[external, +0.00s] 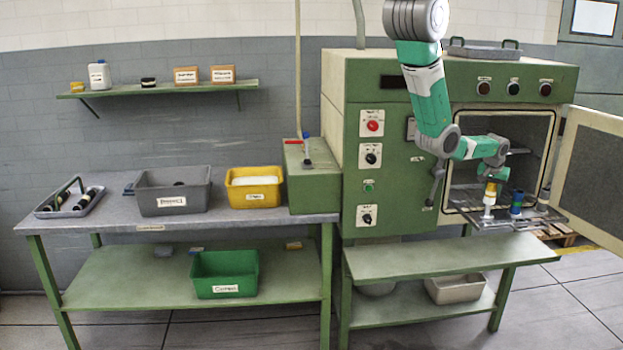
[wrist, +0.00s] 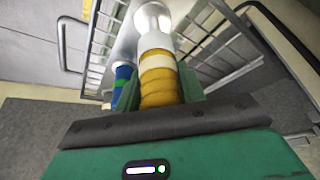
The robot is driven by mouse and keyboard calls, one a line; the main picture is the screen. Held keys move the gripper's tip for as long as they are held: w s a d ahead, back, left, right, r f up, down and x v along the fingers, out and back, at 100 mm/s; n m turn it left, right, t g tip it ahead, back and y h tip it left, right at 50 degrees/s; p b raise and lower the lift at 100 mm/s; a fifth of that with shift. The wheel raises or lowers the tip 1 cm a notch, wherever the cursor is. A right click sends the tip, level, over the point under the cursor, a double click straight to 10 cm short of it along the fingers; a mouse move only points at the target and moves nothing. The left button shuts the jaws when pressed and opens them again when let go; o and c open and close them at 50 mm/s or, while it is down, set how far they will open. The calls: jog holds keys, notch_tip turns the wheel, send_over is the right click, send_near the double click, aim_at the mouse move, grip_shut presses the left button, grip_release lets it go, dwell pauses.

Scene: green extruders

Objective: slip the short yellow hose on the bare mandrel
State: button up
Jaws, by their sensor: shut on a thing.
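The short yellow hose (wrist: 158,85) has a pale band and sits between the green fingers of my gripper (wrist: 160,92), which is shut on it. In the external view the yellow hose (external: 491,188) is upright under my gripper (external: 494,178), in line with the white mandrel (external: 488,212). The white mandrel also shows beyond the hose in the wrist view (wrist: 151,18). I cannot tell how far the hose is around it. A second mandrel beside it carries a blue and green hose (external: 516,204), which shows left of my fingers in the wrist view (wrist: 122,78).
The mandrels stand on a wire rack (external: 540,217) at the mouth of the green oven (external: 400,190). Its door (external: 592,165) is open to the right. A green table (external: 450,257) stands below. Bins, including a yellow bin (external: 254,198), stand on the left bench.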

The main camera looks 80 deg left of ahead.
aim_at(491, 188)
jog(key=shift+f, duration=0.1)
dwell(0.3)
jog(key=shift+f+b, duration=1.1)
jog(key=shift+f, duration=0.1)
jog(key=shift+f+b, duration=0.95)
jog(key=shift+f, duration=0.15)
jog(key=o, duration=1.2)
jog(key=p+v, duration=0.1)
jog(key=v, duration=0.7)
jog(key=shift+p, duration=0.3)
